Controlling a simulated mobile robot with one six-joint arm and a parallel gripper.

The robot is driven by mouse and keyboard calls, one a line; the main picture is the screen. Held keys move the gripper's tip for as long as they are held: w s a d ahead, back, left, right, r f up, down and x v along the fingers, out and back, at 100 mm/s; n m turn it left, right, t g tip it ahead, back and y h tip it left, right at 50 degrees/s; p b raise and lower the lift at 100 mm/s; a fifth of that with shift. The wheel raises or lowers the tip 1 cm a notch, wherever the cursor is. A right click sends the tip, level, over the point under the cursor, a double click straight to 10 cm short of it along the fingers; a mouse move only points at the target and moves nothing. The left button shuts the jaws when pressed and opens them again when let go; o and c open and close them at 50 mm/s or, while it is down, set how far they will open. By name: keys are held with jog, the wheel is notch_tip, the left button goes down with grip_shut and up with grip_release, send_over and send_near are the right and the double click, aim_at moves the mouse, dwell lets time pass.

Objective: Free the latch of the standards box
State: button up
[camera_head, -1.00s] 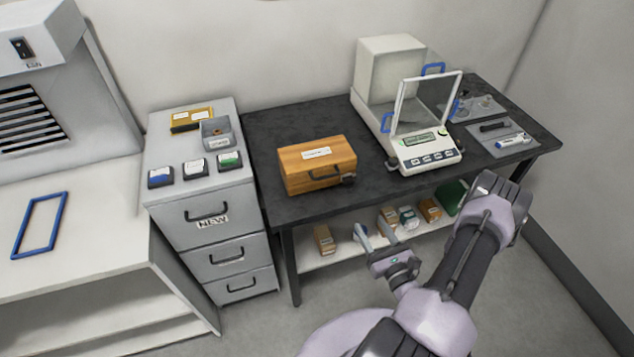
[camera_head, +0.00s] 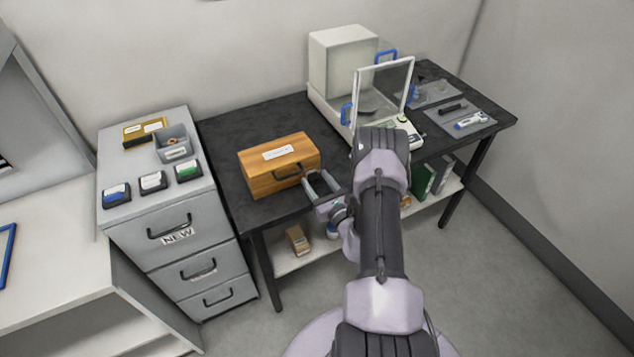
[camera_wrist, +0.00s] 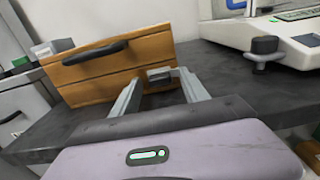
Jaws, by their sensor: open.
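The standards box (camera_head: 262,178) is a closed wooden case with a white label on its lid and a dark handle on its front. It sits on the black table near the front left. In the wrist view its front (camera_wrist: 100,72) faces me, slightly tilted in the picture. My gripper (camera_head: 320,183) is open and empty at the box's right front corner. It also shows in the wrist view (camera_wrist: 158,88). I cannot tell whether a finger touches the latch.
A balance (camera_head: 330,95) with a raised clear door stands right of the box, partly hidden by my arm. A grey drawer cabinet (camera_head: 170,232) stands left of the table (camera_head: 225,140). A grey mat (camera_head: 480,118) lies at the table's right. Small boxes sit on the lower shelf.

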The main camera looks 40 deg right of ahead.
grip_shut()
jog(key=shift+f+n+b, duration=0.1)
jog(key=shift+n+b, duration=0.4)
jog(key=shift+n, duration=0.6)
grip_release()
jog(key=p+v, duration=0.2)
jog(key=v, duration=1.5)
jog(key=shift+s, duration=0.25)
